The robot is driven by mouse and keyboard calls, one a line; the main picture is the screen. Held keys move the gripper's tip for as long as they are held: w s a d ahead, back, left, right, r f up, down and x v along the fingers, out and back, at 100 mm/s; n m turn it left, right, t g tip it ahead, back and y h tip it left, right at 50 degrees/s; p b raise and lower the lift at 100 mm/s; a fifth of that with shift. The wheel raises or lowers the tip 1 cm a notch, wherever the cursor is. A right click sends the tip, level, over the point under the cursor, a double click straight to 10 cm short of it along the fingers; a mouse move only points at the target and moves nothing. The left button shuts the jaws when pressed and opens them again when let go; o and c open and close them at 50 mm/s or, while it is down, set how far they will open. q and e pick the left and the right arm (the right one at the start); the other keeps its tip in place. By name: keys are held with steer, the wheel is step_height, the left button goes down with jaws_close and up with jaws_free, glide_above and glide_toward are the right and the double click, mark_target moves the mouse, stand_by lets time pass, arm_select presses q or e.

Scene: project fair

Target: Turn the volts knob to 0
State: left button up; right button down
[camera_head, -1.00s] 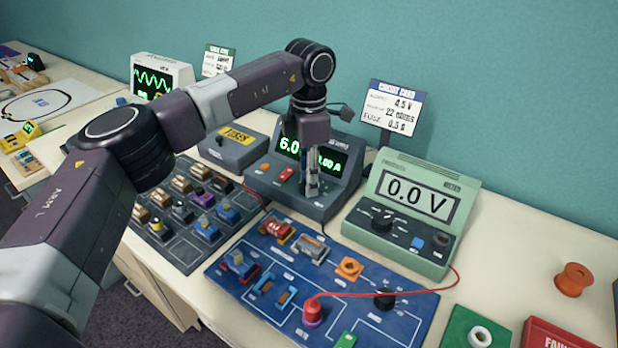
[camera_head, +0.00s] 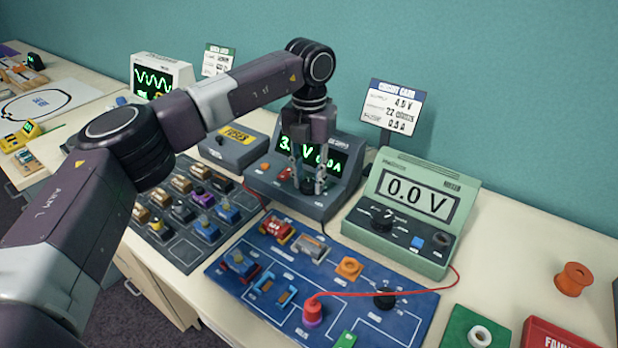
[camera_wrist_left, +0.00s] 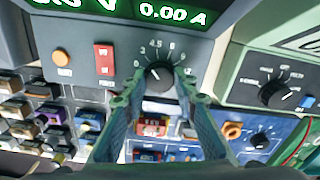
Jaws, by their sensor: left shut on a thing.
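The power supply (camera_head: 336,203) stands at the back of the bench with a green display, which reads about 3 V in the head view. Its black volts knob (camera_wrist_left: 158,77) shows in the left wrist view, with marks from 0 through 3, 4.5, 6 and up around it. The knob's white line is small, and I cannot read its exact mark. My left gripper (camera_head: 307,184) points down at the supply's front. In the left wrist view its two fingers (camera_wrist_left: 157,88) are shut on the knob, one on each side.
An orange button (camera_wrist_left: 62,57) and a red switch (camera_wrist_left: 104,58) sit left of the knob. A green meter (camera_head: 405,228) reading 0.0 V stands to the right. A blue circuit board (camera_head: 225,272) with a red lead lies in front.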

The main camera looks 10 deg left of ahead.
mark_target(309, 182)
arm_select(q)
steer(key=n, duration=0.6)
steer(key=shift+r+n, duration=0.1)
steer(key=shift+n, duration=0.2)
stand_by(0.4)
steer(key=o, duration=1.2)
steer(key=shift+c, duration=0.2)
step_height(309, 182, up, 12)
